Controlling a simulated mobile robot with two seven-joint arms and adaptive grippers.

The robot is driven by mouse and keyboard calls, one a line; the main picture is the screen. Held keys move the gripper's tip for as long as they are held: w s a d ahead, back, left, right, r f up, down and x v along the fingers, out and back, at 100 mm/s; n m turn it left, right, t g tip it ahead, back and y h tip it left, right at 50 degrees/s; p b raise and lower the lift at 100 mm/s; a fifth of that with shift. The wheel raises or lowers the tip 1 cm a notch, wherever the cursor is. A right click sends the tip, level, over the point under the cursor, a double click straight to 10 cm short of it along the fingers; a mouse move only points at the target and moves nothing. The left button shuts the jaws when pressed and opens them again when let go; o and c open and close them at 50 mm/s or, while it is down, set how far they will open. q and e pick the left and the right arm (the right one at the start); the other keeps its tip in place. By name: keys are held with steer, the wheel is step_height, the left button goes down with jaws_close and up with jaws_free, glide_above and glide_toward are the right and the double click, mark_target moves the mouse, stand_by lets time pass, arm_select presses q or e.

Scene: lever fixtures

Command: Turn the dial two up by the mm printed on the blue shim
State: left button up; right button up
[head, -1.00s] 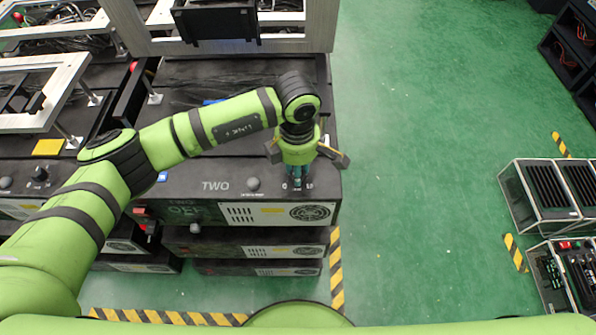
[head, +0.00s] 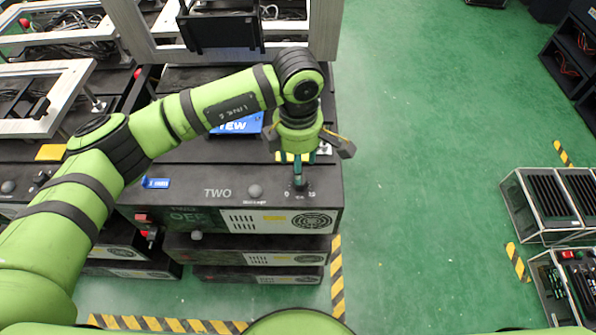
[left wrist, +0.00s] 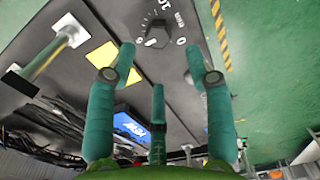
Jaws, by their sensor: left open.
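The dial (head: 298,188) is a dark knob at the front right of the black unit marked TWO. In the left wrist view the dial (left wrist: 157,37) shows its pointer and a printed scale with a 0 and mm. My left gripper (head: 298,165) is open and empty, with its teal fingers above and just behind the dial, apart from it. In the left wrist view the open fingers (left wrist: 160,68) stand below the dial. A small blue piece (head: 156,183), perhaps the shim, lies left of the word TWO; its print is too small to read. My right gripper is out of view.
A larger blue plate (head: 237,124) with white letters lies partly under my left arm. A grey round knob (head: 255,191) stands left of the dial. Metal frames (head: 35,95) stand at the left and back.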

arm_select(q)
step_height(320, 180, up, 6)
steer(key=shift+f, duration=0.15)
stand_by(0.6)
